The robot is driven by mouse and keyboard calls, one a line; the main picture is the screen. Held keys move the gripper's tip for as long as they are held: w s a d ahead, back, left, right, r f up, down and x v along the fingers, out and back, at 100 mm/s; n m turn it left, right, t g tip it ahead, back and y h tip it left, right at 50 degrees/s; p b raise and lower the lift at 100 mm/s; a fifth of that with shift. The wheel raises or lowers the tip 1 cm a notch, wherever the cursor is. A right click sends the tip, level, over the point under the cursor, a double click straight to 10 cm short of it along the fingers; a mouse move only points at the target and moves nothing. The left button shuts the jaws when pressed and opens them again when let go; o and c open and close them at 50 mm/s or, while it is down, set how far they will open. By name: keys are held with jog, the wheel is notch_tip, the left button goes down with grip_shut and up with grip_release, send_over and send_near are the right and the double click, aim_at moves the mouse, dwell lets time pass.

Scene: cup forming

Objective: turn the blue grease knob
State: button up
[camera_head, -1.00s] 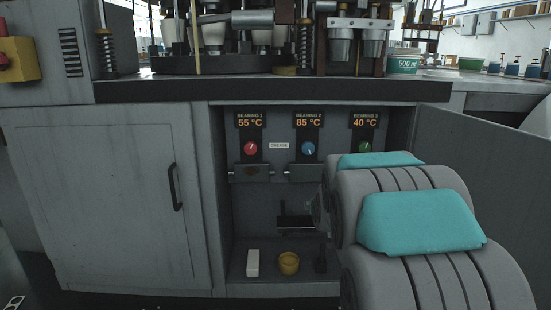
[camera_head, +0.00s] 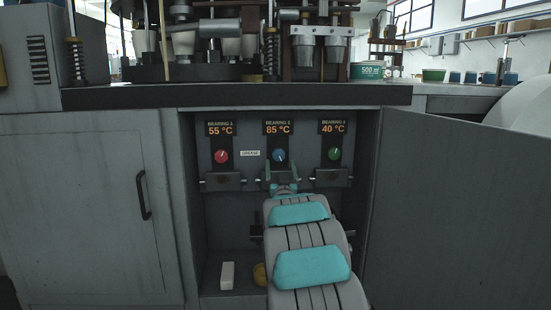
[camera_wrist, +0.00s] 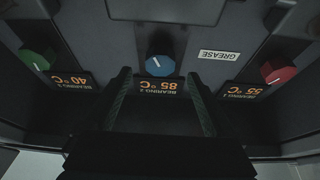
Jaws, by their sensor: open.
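The blue grease knob (camera_head: 280,156) sits under the 85 °C Bearing 2 display, between a red knob (camera_head: 221,157) and a green knob (camera_head: 334,154). In the wrist view, which is upside down, the blue knob (camera_wrist: 160,66) lies in line with the gap between my two fingers, with its white mark slightly slanted. My gripper (camera_head: 282,167) is open and empty, just below the blue knob in the head view. In the wrist view my gripper (camera_wrist: 158,73) spreads wider than the knob. I cannot tell how far its tips are from the panel.
The open cabinet door (camera_head: 450,205) stands to the right, a closed door (camera_head: 80,210) to the left. Metal brackets sit below the knobs. A white block (camera_head: 227,275) and a partly hidden yellow container (camera_head: 260,274) stand on the cabinet floor.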

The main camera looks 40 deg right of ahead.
aim_at(279, 156)
jog(key=shift+x, duration=2.9)
jog(key=c, duration=1.4)
jog(key=shift+o, duration=0.2)
jog(key=shift+w+m, duration=0.1)
jog(key=shift+m, duration=0.3)
jog(key=m+g+h, duration=0.1)
jog(key=m, duration=0.1)
jog(key=m+g+h, duration=0.1)
jog(key=m, duration=0.1)
jog(key=shift+a+m, duration=0.15)
jog(key=shift+m, duration=0.15)
jog(key=shift+m+g+h, duration=0.4)
jog(key=shift+m+g, duration=0.3)
jog(key=shift+m, duration=0.85)
jog(key=shift+m+g+h, duration=0.4)
jog(key=shift+m+g, duration=0.3)
jog(key=shift+m, duration=0.85)
